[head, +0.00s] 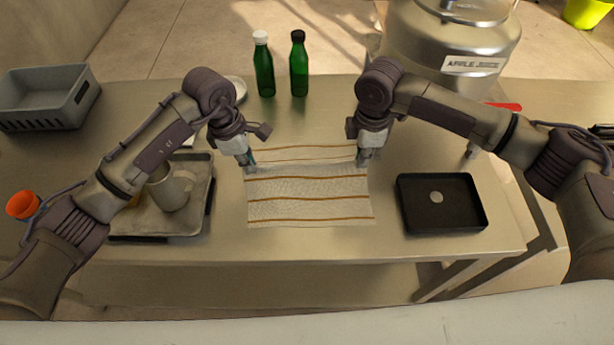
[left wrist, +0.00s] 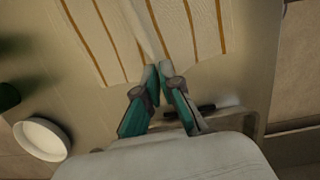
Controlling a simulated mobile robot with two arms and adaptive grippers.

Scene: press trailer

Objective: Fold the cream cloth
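The cream cloth (head: 310,197) with brown stripes lies on the steel table between my two grippers. A raised crease runs across it from one gripper to the other, and a narrower part shows beyond the crease. My left gripper (head: 250,164) is at the cloth's left edge. In the left wrist view its fingertips (left wrist: 158,69) are close together on the cloth (left wrist: 190,30) at the end of the crease. My right gripper (head: 363,158) is at the right edge, at the crease's other end, and looks closed on the cloth; its fingertips are small in view.
A tray (head: 205,215) with a grey mug (head: 170,190) stands left of the cloth, and a black tray (head: 475,222) right of it. Two green bottles (head: 264,75) (head: 299,68) stand behind. A grey crate (head: 40,95) and a large metal container (head: 425,45) are further out.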

